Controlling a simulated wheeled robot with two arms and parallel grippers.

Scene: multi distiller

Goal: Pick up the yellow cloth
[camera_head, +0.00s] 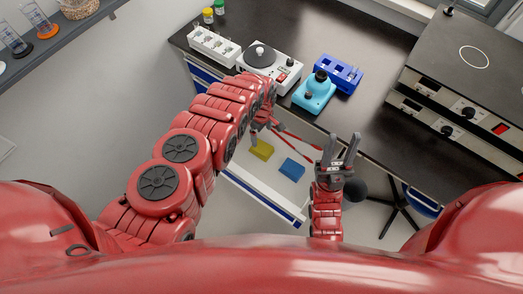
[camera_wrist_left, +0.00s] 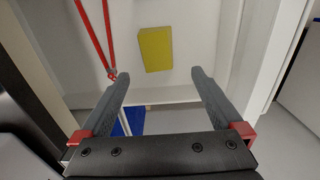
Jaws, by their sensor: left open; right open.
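The yellow cloth (camera_head: 262,150) lies flat in the open white drawer (camera_head: 262,191), to the left of a blue cloth (camera_head: 292,168). In the left wrist view the yellow cloth (camera_wrist_left: 155,49) lies ahead of the fingertips, apart from them. My left gripper (camera_wrist_left: 158,82) is open and empty, facing into the drawer; in the head view my left gripper (camera_head: 264,130) is partly hidden by its arm, beside the yellow cloth. My right gripper (camera_head: 340,150) is open and empty, pointing up at the right of the drawer.
The black bench (camera_head: 371,113) above the drawer holds a white stirrer (camera_head: 272,66), a turquoise device (camera_head: 314,92), a blue rack (camera_head: 339,72) and a white rack (camera_head: 213,45). A large grey heater (camera_head: 465,60) stands at right. Red tongs (camera_wrist_left: 96,38) show in the left wrist view.

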